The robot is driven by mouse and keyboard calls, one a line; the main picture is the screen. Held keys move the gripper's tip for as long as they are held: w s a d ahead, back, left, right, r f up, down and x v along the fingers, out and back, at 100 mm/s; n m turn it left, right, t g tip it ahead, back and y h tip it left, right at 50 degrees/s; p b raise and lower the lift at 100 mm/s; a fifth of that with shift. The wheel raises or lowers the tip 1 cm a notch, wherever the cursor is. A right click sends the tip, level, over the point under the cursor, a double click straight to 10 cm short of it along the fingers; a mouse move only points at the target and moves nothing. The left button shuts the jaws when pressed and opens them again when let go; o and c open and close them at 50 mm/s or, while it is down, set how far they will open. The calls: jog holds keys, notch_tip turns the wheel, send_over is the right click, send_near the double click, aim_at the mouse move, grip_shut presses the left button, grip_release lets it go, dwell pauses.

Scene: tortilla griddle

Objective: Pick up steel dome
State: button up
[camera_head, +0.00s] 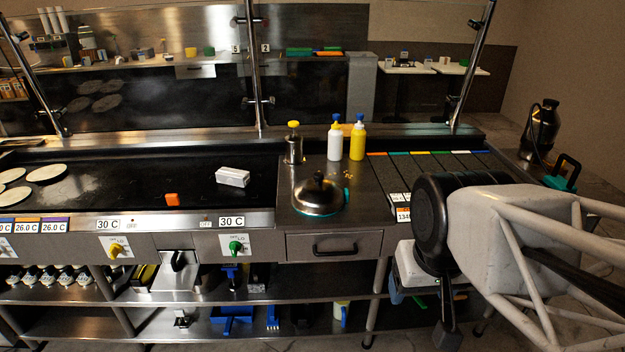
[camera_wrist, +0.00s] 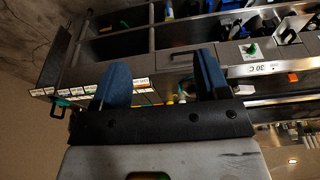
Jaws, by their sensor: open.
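The steel dome (camera_head: 319,195) is a shiny rounded cover with a dark knob on top. It sits on the steel counter right of the griddle, above a drawer. Something teal shows at its right edge. My gripper is well to the right of the dome and apart from it, at the front of the counter. In the wrist view my gripper (camera_wrist: 162,72) has its two blue fingers spread wide, with nothing held between them. I cannot make out the dome clearly in the wrist view.
A white bottle (camera_head: 335,141) and a yellow bottle (camera_head: 357,140) stand behind the dome. A steel canister (camera_head: 294,148) stands behind left. The griddle (camera_head: 120,192) holds tortillas, a white block (camera_head: 232,177) and an orange piece (camera_head: 172,199). Labelled bins (camera_head: 425,165) lie right.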

jog(key=n+g+y, duration=0.3)
jog(key=n+y, duration=1.1)
jog(key=n, duration=0.4)
send_over(334, 184)
jog(key=d, duration=0.2)
jog(key=f, duration=1.3)
jog(key=shift+d, duration=0.2)
jog(key=shift+x, duration=1.3)
